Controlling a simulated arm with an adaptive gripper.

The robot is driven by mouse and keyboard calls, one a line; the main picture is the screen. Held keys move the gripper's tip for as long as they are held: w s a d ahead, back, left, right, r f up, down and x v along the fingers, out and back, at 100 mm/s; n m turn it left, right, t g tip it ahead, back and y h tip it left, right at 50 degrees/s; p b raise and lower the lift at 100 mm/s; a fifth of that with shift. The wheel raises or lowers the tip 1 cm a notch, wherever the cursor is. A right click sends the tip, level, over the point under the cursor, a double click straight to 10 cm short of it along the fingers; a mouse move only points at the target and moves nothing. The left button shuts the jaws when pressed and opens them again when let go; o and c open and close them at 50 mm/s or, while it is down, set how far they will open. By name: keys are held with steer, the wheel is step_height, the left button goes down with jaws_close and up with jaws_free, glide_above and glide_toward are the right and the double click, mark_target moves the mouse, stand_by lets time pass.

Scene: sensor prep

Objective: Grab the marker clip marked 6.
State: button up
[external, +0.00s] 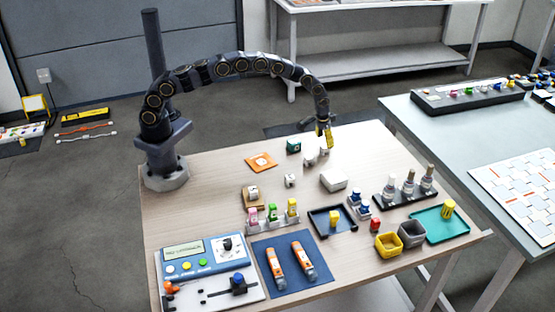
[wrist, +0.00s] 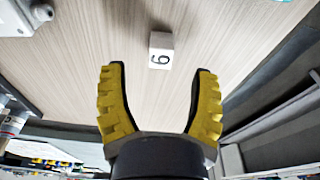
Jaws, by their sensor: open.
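The marker clip marked 6 (wrist: 161,50) is a small white block with a dark 6 on its face, lying on the wooden table. In the wrist view it is just beyond my gripper (wrist: 162,70), roughly centred between the two yellow-padded fingers. The fingers are spread wide and nothing is between them. In the external view my gripper (external: 325,132) hangs over the back right part of the table, near small white clips (external: 310,159). I cannot read their numbers there, so I cannot tell which one is the 6.
A green block (external: 293,146) and an orange card (external: 261,161) lie left of my gripper. A white box (external: 333,181) is in front of it. Another small clip (external: 290,180) stands mid-table. Trays, bottles and a blue device (external: 205,259) fill the front.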

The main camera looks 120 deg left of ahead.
mark_target(325, 146)
steer(key=f, duration=0.3)
steer(key=shift+w+a+f, duration=0.1)
steer(key=shift+a+f, duration=0.1)
steer(key=shift+f, duration=0.15)
steer(key=c, duration=1)
steer(key=shift+o, duration=0.2)
steer(key=shift+r, duration=0.1)
